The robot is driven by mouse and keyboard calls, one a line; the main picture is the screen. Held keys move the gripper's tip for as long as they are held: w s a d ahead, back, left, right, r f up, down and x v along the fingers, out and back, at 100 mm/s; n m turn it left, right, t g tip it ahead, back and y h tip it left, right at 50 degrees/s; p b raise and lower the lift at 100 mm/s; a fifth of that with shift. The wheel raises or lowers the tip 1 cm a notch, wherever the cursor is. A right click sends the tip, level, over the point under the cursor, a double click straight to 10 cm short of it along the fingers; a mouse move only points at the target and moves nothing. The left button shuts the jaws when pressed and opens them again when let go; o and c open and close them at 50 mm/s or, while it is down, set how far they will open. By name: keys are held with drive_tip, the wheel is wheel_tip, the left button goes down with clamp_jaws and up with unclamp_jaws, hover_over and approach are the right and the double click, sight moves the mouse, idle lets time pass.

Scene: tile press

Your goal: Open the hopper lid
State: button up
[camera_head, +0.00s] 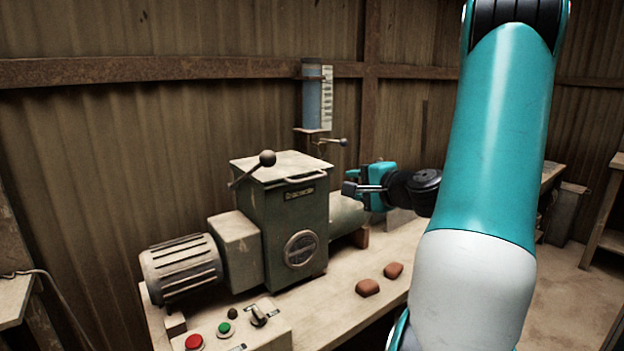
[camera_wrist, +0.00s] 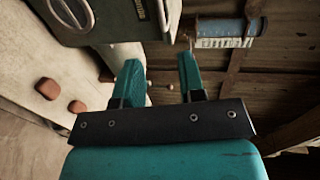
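The hopper lid (camera_head: 280,167) is a pale, worn plate lying flat and closed on top of the green machine's hopper (camera_head: 300,225). A bar handle (camera_head: 305,176) runs along its front edge. The handle also shows at the top of the wrist view (camera_wrist: 162,14), roughly in line with the gap between my fingers. My gripper (camera_head: 352,189) is to the right of the hopper, near lid height and apart from it. In the wrist view my gripper (camera_wrist: 160,68) has its two teal fingers spread, with nothing between them.
A ball-ended lever (camera_head: 267,158) stands at the lid's left. A blue-filled gauge tube (camera_head: 318,100) with a small lever (camera_head: 338,142) is mounted behind. Two brown clay lumps (camera_head: 368,287) lie on the bench (camera_head: 340,310). Red (camera_head: 194,342) and green (camera_head: 224,328) buttons are in front.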

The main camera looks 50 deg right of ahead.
sight(313, 179)
drive_tip(key=p+x, duration=0.5)
drive_tip(key=x, duration=1)
drive_tip(key=shift+w+a, duration=0.15)
drive_tip(key=shift+x, duration=0.8)
drive_tip(key=shift+c, duration=0.5)
clamp_jaws()
